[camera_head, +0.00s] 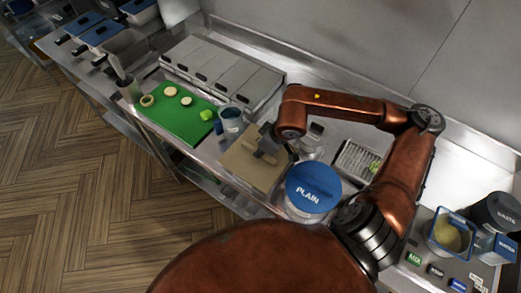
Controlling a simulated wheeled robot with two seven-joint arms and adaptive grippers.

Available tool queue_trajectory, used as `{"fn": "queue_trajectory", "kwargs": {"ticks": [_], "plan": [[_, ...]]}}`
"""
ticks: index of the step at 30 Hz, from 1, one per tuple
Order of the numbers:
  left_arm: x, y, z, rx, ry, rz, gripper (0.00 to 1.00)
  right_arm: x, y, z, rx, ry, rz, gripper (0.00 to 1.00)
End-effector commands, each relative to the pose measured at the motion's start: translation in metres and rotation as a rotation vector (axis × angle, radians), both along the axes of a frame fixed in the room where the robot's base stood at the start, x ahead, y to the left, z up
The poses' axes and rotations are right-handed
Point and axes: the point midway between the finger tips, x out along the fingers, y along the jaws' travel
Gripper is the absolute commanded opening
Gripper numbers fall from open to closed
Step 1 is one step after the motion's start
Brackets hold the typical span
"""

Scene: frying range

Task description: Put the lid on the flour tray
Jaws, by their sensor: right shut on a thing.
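My right gripper (267,147) reaches over the counter and is shut at a flat tan rectangular panel (241,168), which looks like the lid. The fingers cover the part that they hold. The panel lies level at or just above the counter; I cannot tell which. I cannot make out the flour tray for certain; it may be hidden under the panel. My left gripper is not in view.
A round tub with a blue PLAIN lid (313,187) stands right of the panel. A green board (179,127) with food pieces lies to the left, beside a small cup (231,119). Closed grey metal covers (211,72) line the back. A wire-grid tray (356,160) is behind the tub.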

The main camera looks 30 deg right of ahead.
Motion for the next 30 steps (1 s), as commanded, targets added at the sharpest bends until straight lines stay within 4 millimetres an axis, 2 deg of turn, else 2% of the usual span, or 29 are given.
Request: {"fn": "queue_trajectory", "kwargs": {"ticks": [10,11,19,30], "plan": [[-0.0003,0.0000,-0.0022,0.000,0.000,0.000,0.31,0.0002,0.0002,-0.0006,0.000,-0.001,0.000,0.00],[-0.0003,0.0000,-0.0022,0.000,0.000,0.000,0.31,0.0002,0.0002,-0.0006,0.000,-0.001,0.000,0.13],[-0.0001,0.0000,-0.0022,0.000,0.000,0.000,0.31,0.0001,0.0002,-0.0009,0.000,0.000,0.000,0.31],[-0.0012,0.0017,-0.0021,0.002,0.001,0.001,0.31,-0.0018,-0.0014,0.0048,-0.001,-0.002,-0.001,0.31]]}}
